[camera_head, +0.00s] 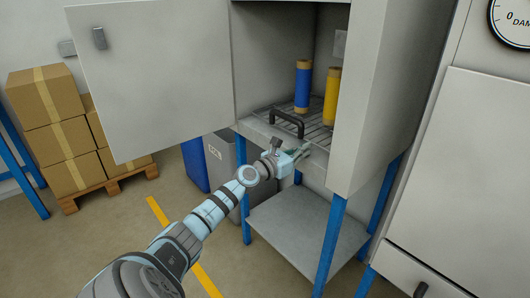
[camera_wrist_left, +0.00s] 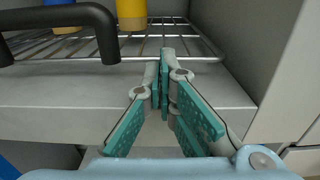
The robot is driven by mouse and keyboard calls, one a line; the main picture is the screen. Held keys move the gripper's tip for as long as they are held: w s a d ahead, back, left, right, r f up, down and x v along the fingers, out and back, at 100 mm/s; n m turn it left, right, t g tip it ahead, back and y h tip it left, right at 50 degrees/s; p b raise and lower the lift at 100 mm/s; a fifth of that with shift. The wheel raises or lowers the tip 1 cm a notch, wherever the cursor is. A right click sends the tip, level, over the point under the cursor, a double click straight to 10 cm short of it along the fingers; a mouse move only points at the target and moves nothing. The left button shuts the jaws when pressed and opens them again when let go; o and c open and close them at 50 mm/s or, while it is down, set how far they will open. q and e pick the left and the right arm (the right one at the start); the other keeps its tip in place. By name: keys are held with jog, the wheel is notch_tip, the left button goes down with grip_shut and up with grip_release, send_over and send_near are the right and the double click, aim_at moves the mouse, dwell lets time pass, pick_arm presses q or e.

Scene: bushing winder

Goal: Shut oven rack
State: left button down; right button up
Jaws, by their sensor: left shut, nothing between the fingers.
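The oven rack (camera_head: 318,134) is a wire shelf inside the open grey oven cabinet (camera_head: 362,95). Its dark handle (camera_head: 287,122) stands at the front edge; it also shows in the left wrist view (camera_wrist_left: 62,14) at upper left. A blue cylinder (camera_head: 303,88) and a yellow cylinder (camera_head: 331,98) stand on the rack. My left gripper (camera_head: 306,149) is shut and empty in front of the rack's front edge, right of the handle. In the left wrist view its fingertips (camera_wrist_left: 166,56) overlap the rack's front wire; I cannot tell if they touch. My right gripper is not in view.
The oven door (camera_head: 155,75) is swung open to the left. A grey bin (camera_head: 222,165) and a blue bin (camera_head: 195,165) stand below it. Stacked boxes (camera_head: 55,110) on a pallet are at left. A lower shelf (camera_head: 305,232) sits between blue legs. A grey cabinet (camera_head: 465,180) is at right.

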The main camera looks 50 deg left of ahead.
pick_arm(q)
jog(key=s+b, duration=0.2)
jog(key=s, duration=0.9)
jog(key=shift+s+d+b, duration=0.15)
jog(key=shift+s+b, duration=0.2)
jog(key=shift+b, duration=0.05)
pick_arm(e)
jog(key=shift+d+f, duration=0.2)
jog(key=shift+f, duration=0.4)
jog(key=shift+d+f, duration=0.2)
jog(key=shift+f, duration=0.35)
pick_arm(q)
jog(key=shift+r, duration=0.1)
